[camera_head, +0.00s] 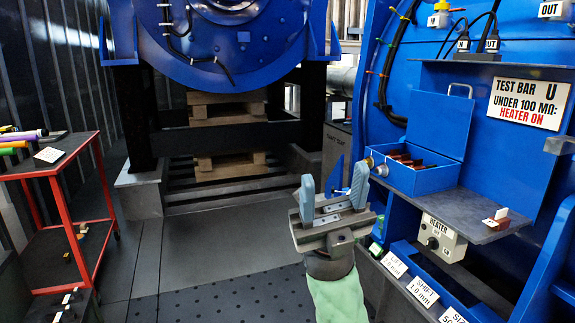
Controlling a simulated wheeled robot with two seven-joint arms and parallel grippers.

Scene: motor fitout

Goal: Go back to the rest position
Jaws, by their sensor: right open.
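My right gripper (334,190) is in the middle of the view, its two grey-blue fingers pointing up and spread apart. It is open, and I see nothing held between the fingers. It stands over the floor, just left of the blue panel's shelf and an open blue box (411,180). Whether its right finger touches anything behind it, I cannot tell. My left gripper is not in view.
A blue motor (240,45) stands on dark supports at the back. A red-framed cart (70,250) with coloured rolls is at left. At right are a grey shelf (470,212), a heater switch box (441,238) and labelled bins (423,291). The floor (200,235) between is clear.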

